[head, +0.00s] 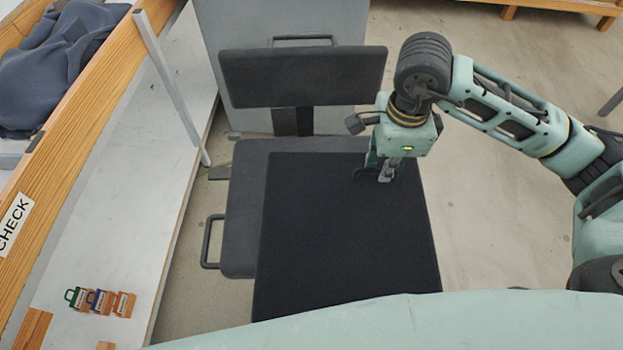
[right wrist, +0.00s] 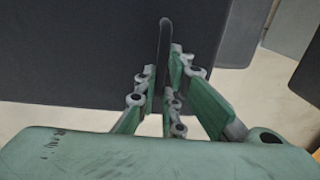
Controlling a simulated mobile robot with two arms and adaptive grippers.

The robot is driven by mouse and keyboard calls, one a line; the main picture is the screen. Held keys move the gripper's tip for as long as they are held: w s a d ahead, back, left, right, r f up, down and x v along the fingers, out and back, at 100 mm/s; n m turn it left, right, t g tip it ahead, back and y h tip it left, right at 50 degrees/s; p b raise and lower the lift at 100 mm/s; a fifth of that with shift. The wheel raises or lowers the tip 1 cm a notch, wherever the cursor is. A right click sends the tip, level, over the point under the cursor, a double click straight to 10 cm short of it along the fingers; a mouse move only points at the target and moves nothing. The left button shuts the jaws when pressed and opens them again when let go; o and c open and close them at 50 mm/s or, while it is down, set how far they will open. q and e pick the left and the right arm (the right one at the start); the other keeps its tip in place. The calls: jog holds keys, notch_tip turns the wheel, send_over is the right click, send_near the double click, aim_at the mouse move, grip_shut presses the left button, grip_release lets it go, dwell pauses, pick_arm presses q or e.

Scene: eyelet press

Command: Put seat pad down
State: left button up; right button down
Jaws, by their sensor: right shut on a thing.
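The seat pad (head: 345,235) is a flat black slab. In the head view it overlaps the grey chair seat (head: 245,200), shifted toward the right and toward me. My right gripper (head: 386,175) is at the pad's far right part, shut on a dark upright loop or edge of it. In the right wrist view the gripper (right wrist: 168,92) closes around this thin dark piece, with the dark pad (right wrist: 70,50) behind. I cannot tell whether the pad rests on the seat or hangs just above it. My left gripper is not in view.
The chair has a dark backrest (head: 302,77) at the far side and an armrest loop (head: 212,242) at left. A grey panel (head: 225,30) stands behind. A bench (head: 115,200) at left holds small tagged items (head: 98,301). Floor at right is clear.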

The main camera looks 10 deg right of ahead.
aim_at(339, 153)
jog(key=w+a+f, duration=0.2)
jog(key=w, duration=0.1)
jog(key=w+a+f, duration=0.2)
jog(key=w, duration=0.2)
jog(key=w+a+f, duration=0.2)
jog(key=w, duration=0.1)
jog(key=shift+w+f, duration=0.2)
jog(key=shift+f, duration=0.2)
notch_tip(339, 153, down, 4)
jog(key=shift+d+r+b, duration=0.1)
jog(key=shift+b, duration=0.2)
jog(key=c, duration=2)
grip_release()
jog(key=shift+c, duration=0.2)
jog(key=shift+o, duration=0.9)
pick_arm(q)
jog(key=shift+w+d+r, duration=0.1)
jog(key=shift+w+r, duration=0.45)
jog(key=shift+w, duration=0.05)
